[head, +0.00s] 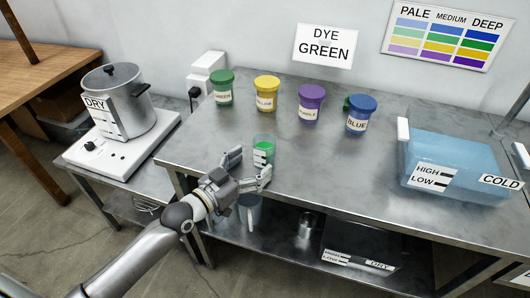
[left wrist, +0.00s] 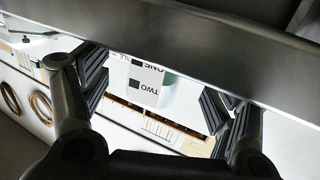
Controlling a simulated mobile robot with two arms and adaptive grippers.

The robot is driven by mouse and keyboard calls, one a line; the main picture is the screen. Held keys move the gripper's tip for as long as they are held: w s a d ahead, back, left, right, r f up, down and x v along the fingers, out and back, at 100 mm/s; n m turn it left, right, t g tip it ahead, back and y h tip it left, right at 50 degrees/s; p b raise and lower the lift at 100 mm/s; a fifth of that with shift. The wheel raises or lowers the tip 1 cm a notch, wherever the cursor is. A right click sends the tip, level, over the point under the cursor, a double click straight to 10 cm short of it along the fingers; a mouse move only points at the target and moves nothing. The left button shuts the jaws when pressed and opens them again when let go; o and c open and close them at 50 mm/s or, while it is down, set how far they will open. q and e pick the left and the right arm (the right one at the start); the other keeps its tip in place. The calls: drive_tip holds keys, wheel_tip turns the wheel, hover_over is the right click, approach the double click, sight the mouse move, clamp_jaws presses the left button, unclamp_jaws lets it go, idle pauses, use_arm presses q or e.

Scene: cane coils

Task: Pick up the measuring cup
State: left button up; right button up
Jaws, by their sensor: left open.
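The measuring cup (head: 264,146) is a small clear cup with a white marked label and green in it. It stands upright on the steel table near its front left edge. My left gripper (head: 250,165) is open at the table's front edge, with its fingers pointing toward the cup. In the left wrist view, the cup's white label (left wrist: 145,82), with "ONE" and "TWO" upside down, shows between the open fingers of my left gripper (left wrist: 158,95). Whether a finger touches the cup cannot be told. My right gripper is not in view.
Green (head: 221,88), yellow (head: 266,94), purple (head: 311,104) and blue (head: 360,115) dye jars stand behind the cup. A blue water tub (head: 455,160) is at right. A pot (head: 118,100) stands on a hotplate at left. The table's middle (head: 335,175) is clear.

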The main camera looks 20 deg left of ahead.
sight(257, 158)
use_arm(q)
drive_tip(key=shift+w+d+r, duration=0.1)
drive_tip(key=shift+w+d, duration=0.15)
drive_tip(key=shift+w, duration=0.25)
drive_tip(key=p+x, duration=0.1)
drive_tip(key=x, duration=0.3)
drive_tip(key=shift+w+d+r, duration=0.1)
drive_tip(key=shift+w+d, duration=0.05)
drive_tip(key=c, duration=1.1)
drive_tip(key=shift+c, duration=0.7)
drive_tip(key=shift+r, duration=0.2)
